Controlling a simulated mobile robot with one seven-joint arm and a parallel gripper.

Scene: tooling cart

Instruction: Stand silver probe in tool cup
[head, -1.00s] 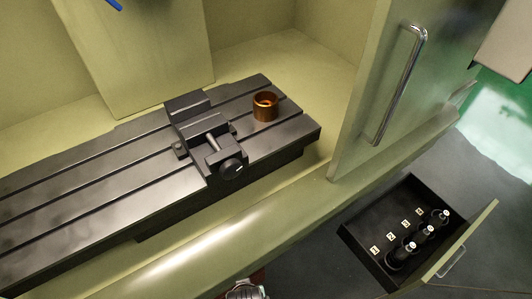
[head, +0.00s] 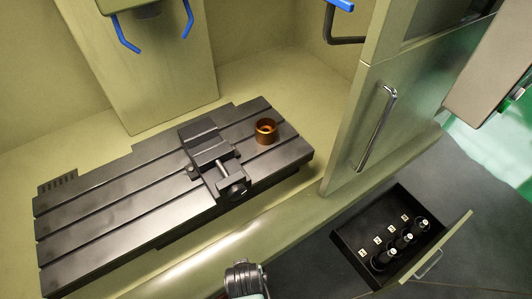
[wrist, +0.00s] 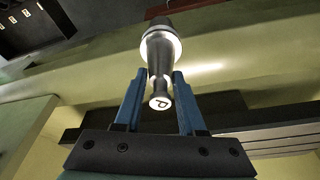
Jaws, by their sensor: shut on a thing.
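The silver probe (wrist: 160,50) is between the blue fingers of my gripper (wrist: 158,75) in the wrist view. It is a metal holder with a wide collar and a narrower end marked "P". My gripper is shut on it near the narrow end. The head view does not show the fingers or the probe clearly. A copper-brown round cup (head: 266,138), which looks like the tool cup, stands upright on the right part of the slotted machine table (head: 90,232). Its opening faces up. My gripper is apart from the cup.
A dark vise (head: 210,155) sits on the table left of the cup. A cabinet door with a metal handle (head: 377,130) stands to the right. An open drawer (head: 350,235) at lower right holds several dark tool holders. Blue hooks (head: 125,35) show above.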

